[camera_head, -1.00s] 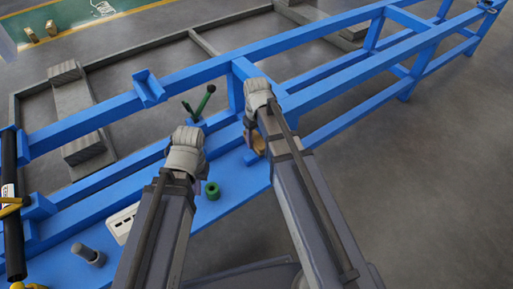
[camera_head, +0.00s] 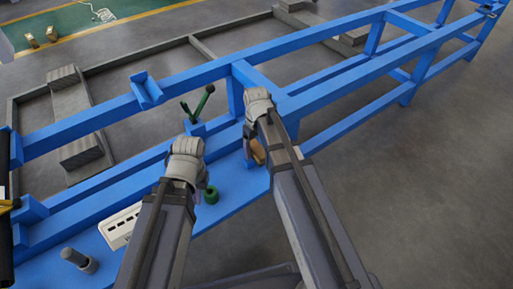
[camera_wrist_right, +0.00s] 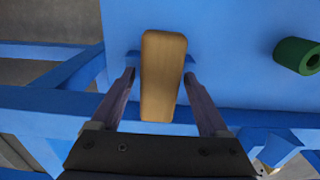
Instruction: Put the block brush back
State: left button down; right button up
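The block brush, a tan wooden block, shows in the right wrist view (camera_wrist_right: 163,80) and as a small brown shape in the head view (camera_head: 257,151). It is by the edge of the blue shelf. My right gripper (camera_wrist_right: 160,76) is open, with one finger on each side of the block. A gap shows on the left, and the right fingertip is very near the block or touching it. The block's underside is hidden. My left gripper (camera_head: 186,150) is above the shelf near a green ring; its fingers are hidden behind the wrist.
The green ring (camera_head: 211,194) sits on the blue shelf (camera_head: 232,203). A white box with dark slots (camera_head: 119,228) and a grey cylinder (camera_head: 79,260) stand to its left. Green-handled levers (camera_head: 199,103) rise behind. Blue frame rails (camera_head: 330,90) run across, with open floor at right.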

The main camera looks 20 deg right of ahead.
aim_at(257, 147)
pick_arm(q)
jog(key=shift+r, duration=0.1)
pick_arm(e)
jog(key=shift+o, duration=0.2)
notch_tip(257, 147, up, 12)
jog(key=p, duration=1.2)
pick_arm(q)
notch_tip(257, 147, up, 12)
pick_arm(e)
jog(key=s+a+h, duration=0.1)
jog(key=s+a, duration=0.9)
jog(key=s, duration=0.4)
jog(key=shift+s+a+r, duration=0.15)
jog(key=shift+a+r, duration=0.05)
jog(key=shift+a, duration=0.05)
pick_arm(q)
notch_tip(257, 147, up, 10)
jog(key=p, duration=1)
jog(key=shift+r+p, duration=0.2)
jog(key=shift+p, duration=0.1)
pick_arm(e)
notch_tip(257, 147, up, 10)
jog(key=shift+r, duration=0.15)
